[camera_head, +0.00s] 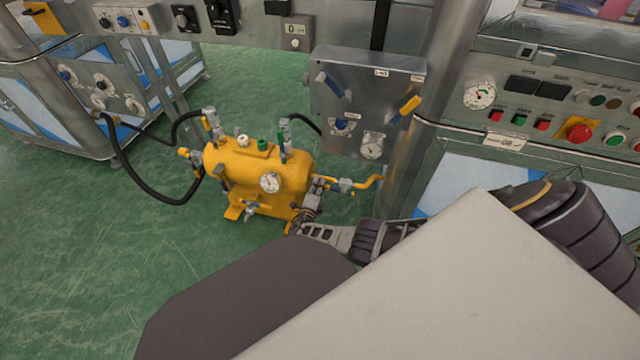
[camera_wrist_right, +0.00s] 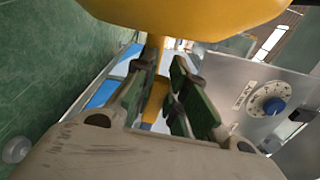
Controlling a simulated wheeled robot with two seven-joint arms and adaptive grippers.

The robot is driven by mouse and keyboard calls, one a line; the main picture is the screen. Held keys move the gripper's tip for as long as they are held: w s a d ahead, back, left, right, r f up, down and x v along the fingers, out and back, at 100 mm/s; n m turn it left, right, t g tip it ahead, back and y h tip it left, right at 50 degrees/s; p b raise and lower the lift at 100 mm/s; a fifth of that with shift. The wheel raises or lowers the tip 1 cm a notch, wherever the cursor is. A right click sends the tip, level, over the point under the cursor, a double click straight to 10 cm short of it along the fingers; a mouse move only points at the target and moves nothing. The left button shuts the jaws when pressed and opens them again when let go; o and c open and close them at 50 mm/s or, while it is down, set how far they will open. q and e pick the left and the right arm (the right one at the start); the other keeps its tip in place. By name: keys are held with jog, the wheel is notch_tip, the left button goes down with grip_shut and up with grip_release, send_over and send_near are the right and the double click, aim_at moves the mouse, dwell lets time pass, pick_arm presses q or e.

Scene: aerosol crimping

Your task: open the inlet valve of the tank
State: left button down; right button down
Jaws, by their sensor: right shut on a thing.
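The yellow tank (camera_head: 262,178) stands on the green floor left of centre in the head view, with a round gauge (camera_head: 269,183) on its side. Valves and fittings sit on its top, its left end and its right end. A yellow pipe with a valve (camera_head: 345,186) runs out from the right end. My right gripper (camera_head: 303,214) is at the tank's lower right end. In the right wrist view its fingers (camera_wrist_right: 164,98) are closed around a yellow bar-like part (camera_wrist_right: 155,97) below the tank body (camera_wrist_right: 190,14). I cannot tell exactly which valve part this is. My left gripper is out of view.
A grey panel (camera_head: 350,98) with knobs, a gauge and a yellow lever (camera_head: 410,105) hangs just behind and right of the tank. A black hose (camera_head: 140,183) loops to the cabinet at left. A button console (camera_head: 545,105) stands right. Floor at left is clear.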

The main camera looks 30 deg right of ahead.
jog(key=shift+f+n, duration=0.4)
jog(key=shift+f, duration=0.05)
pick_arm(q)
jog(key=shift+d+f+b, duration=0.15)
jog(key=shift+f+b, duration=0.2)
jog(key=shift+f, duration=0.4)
pick_arm(e)
jog(key=shift+f, duration=0.15)
jog(key=shift+n, duration=0.3)
jog(key=c, duration=1.4)
grip_release()
jog(key=shift+f, duration=0.1)
jog(key=shift+s+a, duration=0.15)
jog(key=shift+a, duration=0.1)
jog(key=shift+v, duration=5.8)
jog(key=shift+d, duration=0.15)
